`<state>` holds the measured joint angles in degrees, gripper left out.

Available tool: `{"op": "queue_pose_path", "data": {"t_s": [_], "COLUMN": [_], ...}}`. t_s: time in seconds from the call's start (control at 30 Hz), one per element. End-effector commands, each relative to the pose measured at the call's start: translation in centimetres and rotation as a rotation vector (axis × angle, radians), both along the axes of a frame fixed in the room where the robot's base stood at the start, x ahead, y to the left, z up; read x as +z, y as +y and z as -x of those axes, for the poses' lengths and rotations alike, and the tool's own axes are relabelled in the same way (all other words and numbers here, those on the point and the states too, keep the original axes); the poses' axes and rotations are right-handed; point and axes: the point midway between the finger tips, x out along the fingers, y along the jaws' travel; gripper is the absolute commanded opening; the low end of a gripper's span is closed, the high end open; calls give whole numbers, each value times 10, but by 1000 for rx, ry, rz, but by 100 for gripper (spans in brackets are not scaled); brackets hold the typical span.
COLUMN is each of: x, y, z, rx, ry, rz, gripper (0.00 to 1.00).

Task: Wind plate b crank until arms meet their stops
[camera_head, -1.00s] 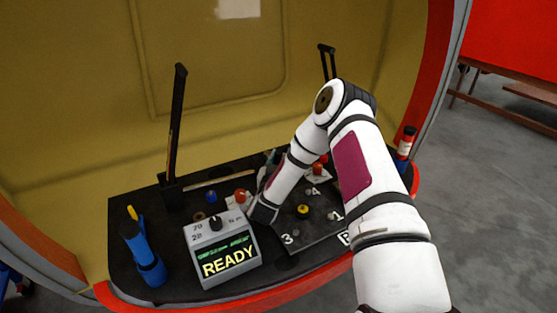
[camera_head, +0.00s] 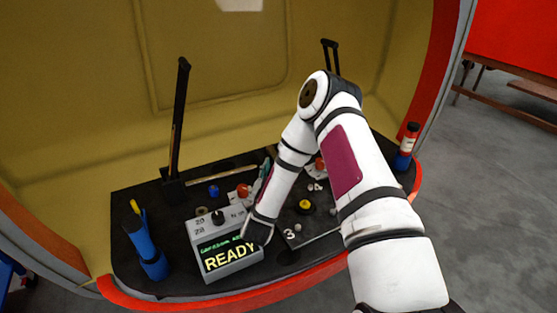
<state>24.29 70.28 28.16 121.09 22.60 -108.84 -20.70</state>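My gripper (camera_head: 260,232) is a dark shape at the end of my white arm, low over the black deck, beside the right side of the grey box reading READY. Its fingers are too small and hidden to tell open from shut. A dark plate (camera_head: 293,247) marked 3, with a yellow-topped knob (camera_head: 305,207), lies just right of my gripper, partly covered by my arm. No letter b and no crank can be made out. Two upright black arms stand at the back, one left (camera_head: 178,125) and one right (camera_head: 330,58), whose lower part is hidden by my arm.
The READY box (camera_head: 230,262) stands at the front of the deck. Red and blue knobs sit behind the box. A red rim edges the deck.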

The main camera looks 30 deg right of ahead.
Motion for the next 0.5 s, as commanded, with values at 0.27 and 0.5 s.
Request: {"op": "queue_pose_path", "data": {"t_s": [0.27,0.5], "x": [0,0], "y": [21,22], "z": [25,28], "rx": [2,1], "ry": [-1,-1], "rz": [1,1], "gripper": [40,40]}}
